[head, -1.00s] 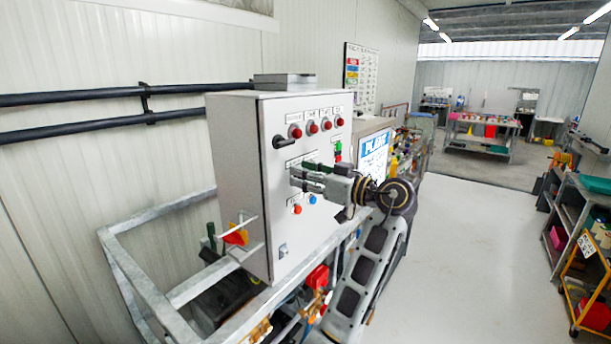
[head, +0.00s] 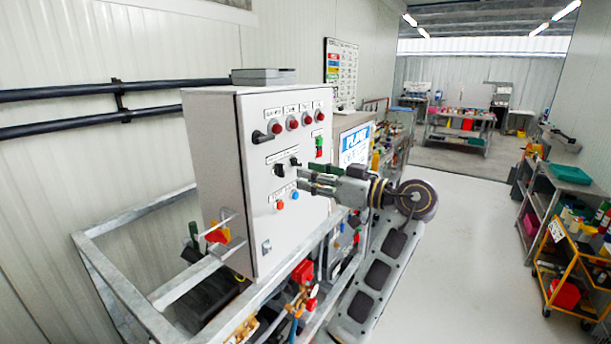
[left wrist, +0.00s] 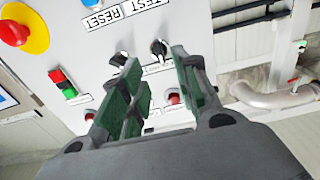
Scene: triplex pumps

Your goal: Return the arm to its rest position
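My left gripper (head: 308,178) is in front of the grey control cabinet's front panel (head: 262,225), with its fingers pointing at it. In the left wrist view the two green-padded fingers (left wrist: 153,80) are apart, with nothing between them. Two black selector knobs (head: 287,166) sit on the panel just left of the fingertips. They also show beyond the fingertips in the left wrist view (left wrist: 158,48), and the gripper looks clear of them. My left arm comes up from the lower right. My right gripper is not in view.
Red lamps (head: 292,123), a black handle (head: 263,136) and red and blue buttons (head: 280,204) are on the panel. A metal frame (head: 130,290) surrounds the cabinet's base. Open floor (head: 460,250) lies to the right, before a yellow cart (head: 570,262).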

